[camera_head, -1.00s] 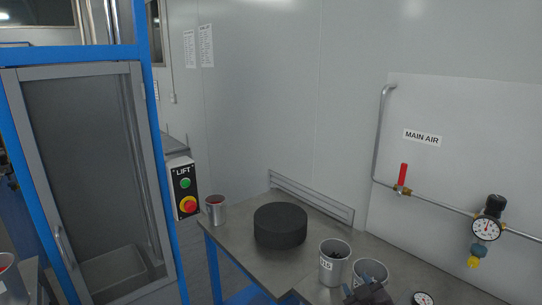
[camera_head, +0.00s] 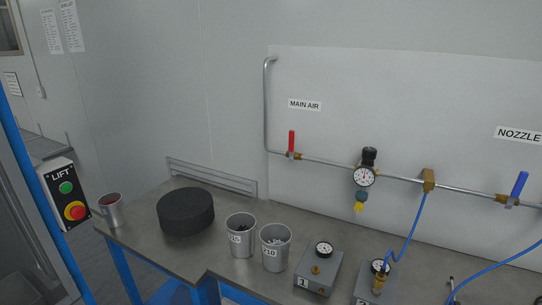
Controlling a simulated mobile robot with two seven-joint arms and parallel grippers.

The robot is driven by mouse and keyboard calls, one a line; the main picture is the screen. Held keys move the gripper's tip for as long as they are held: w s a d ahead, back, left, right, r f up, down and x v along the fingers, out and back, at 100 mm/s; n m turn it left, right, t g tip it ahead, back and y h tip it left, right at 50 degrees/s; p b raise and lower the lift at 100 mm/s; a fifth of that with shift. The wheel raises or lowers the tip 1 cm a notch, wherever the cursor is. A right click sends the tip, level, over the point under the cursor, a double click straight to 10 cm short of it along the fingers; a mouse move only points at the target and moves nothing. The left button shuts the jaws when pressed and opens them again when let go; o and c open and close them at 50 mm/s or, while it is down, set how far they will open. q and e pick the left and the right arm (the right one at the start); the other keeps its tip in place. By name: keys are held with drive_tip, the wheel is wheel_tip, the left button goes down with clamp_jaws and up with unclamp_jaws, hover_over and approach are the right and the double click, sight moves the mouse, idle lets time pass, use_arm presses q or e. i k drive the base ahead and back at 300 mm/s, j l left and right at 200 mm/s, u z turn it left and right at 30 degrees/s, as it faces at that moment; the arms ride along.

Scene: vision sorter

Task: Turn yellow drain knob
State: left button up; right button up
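The yellow drain knob (camera_head: 358,207) hangs at the bottom of the air regulator, below its round pressure gauge (camera_head: 363,177) and black top knob (camera_head: 369,156). The regulator sits on a metal pipe (camera_head: 330,164) along the wall panel, right of the red valve lever (camera_head: 291,141). Neither of my grippers shows in the head view now.
A grey bench (camera_head: 150,215) runs below the pipe. On it stand a black round block (camera_head: 186,212), several metal cups (camera_head: 275,250) and grey gauge boxes (camera_head: 318,270). Blue hoses (camera_head: 416,225) hang at the right. A lift button box (camera_head: 66,195) stands at the left.

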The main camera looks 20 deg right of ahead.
sight(359, 206)
drive_tip(key=z, duration=1.3)
